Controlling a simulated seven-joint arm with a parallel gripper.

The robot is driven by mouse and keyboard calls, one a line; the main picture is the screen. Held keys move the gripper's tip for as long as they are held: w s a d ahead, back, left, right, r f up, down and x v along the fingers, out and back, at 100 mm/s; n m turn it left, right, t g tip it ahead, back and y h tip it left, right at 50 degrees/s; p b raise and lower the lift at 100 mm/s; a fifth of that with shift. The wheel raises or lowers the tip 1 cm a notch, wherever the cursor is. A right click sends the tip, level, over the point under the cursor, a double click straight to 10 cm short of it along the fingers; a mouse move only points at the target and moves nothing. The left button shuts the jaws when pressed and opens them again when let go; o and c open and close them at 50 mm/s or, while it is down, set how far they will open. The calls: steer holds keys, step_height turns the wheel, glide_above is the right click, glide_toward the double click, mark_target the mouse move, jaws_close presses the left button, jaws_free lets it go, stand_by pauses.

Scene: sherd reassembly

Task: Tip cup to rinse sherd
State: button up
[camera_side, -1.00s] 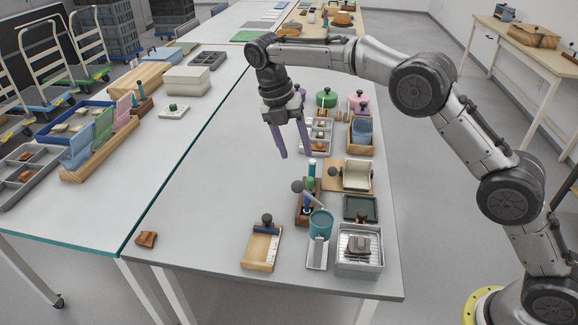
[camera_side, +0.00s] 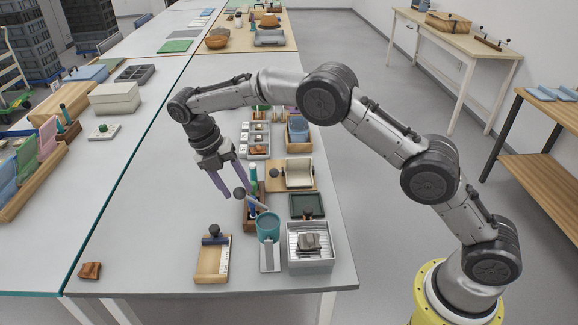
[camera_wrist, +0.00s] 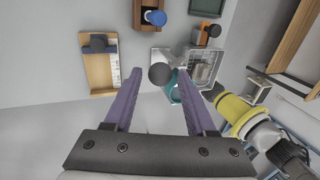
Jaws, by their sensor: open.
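The teal cup (camera_side: 268,227) stands upright near the table's front, on a stand with a pale sloping plate (camera_side: 269,257). A lever with a grey ball knob (camera_side: 239,192) slants up-left from the cup. The sherd (camera_side: 309,241), a grey-brown piece, lies on the rack of the white rinse tray (camera_side: 311,262) right of the cup. My gripper (camera_side: 236,189) is open and empty, with its purple fingers pointing down by the knob. In the wrist view the knob (camera_wrist: 160,75) appears between the fingertips, with the cup (camera_wrist: 174,94) partly hidden behind; contact cannot be told.
A wooden tray with a blue-grey roller (camera_side: 213,255) lies left of the cup. A wooden tool box (camera_side: 255,210) stands close behind it. A dark green tray (camera_side: 307,206) lies behind the rinse tray. A brown sherd (camera_side: 90,270) lies alone at the front left, with clear table around it.

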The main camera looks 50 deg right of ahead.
steer(key=shift+x, duration=1.2)
steer(key=shift+s+d+r+t+y, duration=0.4)
steer(key=shift+s+d+r+y, duration=0.1)
steer(key=shift+s+d+r, duration=0.45)
steer(key=shift+s+d+r+t+y, duration=0.2)
steer(key=shift+s+d+t+y, duration=0.15)
steer(key=shift+s+d, duration=0.15)
steer(key=shift+s+d+r+t+y, duration=0.25)
steer(key=shift+s+d+t, duration=0.1)
steer(key=shift+s+d, duration=0.2)
steer(key=s+d+r+t+y, duration=0.2)
steer(key=s+d+r, duration=0.2)
steer(key=shift+s+d, duration=0.25)
steer(key=shift+r, duration=0.2)
